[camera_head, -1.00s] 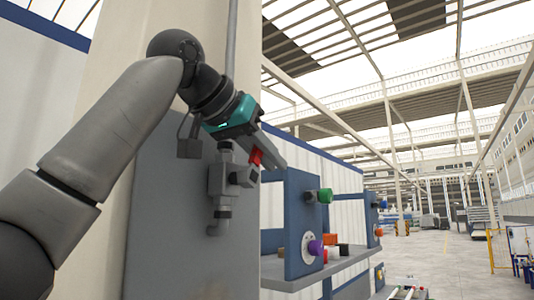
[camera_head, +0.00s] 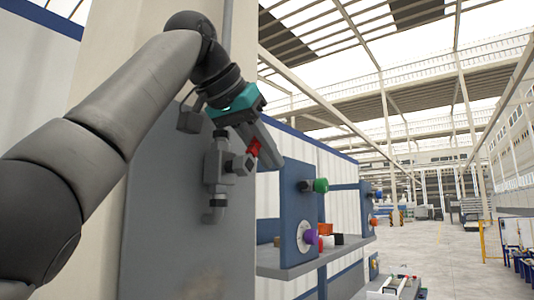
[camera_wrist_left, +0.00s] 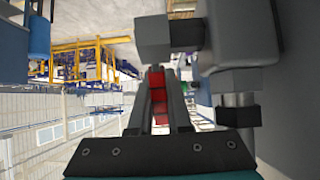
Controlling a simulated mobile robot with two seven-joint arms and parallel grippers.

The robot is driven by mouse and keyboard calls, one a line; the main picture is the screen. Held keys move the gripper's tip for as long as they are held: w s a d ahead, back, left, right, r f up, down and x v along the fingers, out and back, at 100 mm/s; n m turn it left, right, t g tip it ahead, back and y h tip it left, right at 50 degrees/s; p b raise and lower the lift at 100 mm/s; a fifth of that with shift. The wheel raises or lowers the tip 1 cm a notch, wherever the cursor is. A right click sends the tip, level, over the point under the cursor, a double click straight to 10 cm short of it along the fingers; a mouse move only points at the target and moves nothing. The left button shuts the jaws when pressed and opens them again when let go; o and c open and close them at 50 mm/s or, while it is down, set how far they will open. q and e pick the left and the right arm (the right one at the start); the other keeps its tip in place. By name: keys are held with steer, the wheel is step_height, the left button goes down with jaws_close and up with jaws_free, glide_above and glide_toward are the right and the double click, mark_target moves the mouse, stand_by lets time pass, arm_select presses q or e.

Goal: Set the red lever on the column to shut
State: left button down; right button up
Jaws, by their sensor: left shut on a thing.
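The red lever (camera_head: 254,147) sits at the right side of a grey valve (camera_head: 217,165) on the column's grey panel (camera_head: 165,240). My left gripper (camera_head: 266,150) reaches in from above left, with its teal body over the valve and its fingers slanting down to the right. In the left wrist view the red lever (camera_wrist_left: 158,95) shows between the two dark fingers (camera_wrist_left: 158,80), which are shut on it. The fingers hide part of the lever, so its exact angle is hard to tell. The valve body (camera_wrist_left: 168,38) lies just beyond the fingertips. My right gripper is not in view.
A grey pipe (camera_head: 227,40) runs down the column above the valve. To the right, a shelf (camera_head: 300,265) carries a blue panel with a green knob (camera_head: 320,185) and a purple knob (camera_head: 310,236). Open floor (camera_head: 450,260) lies farther right.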

arm_select(q)
steer(key=shift+r, duration=0.15)
steer(key=c, duration=0.9)
jaws_free()
steer(key=shift+o, duration=0.2)
steer(key=v, duration=1.5)
steer(key=shift+s, duration=0.1)
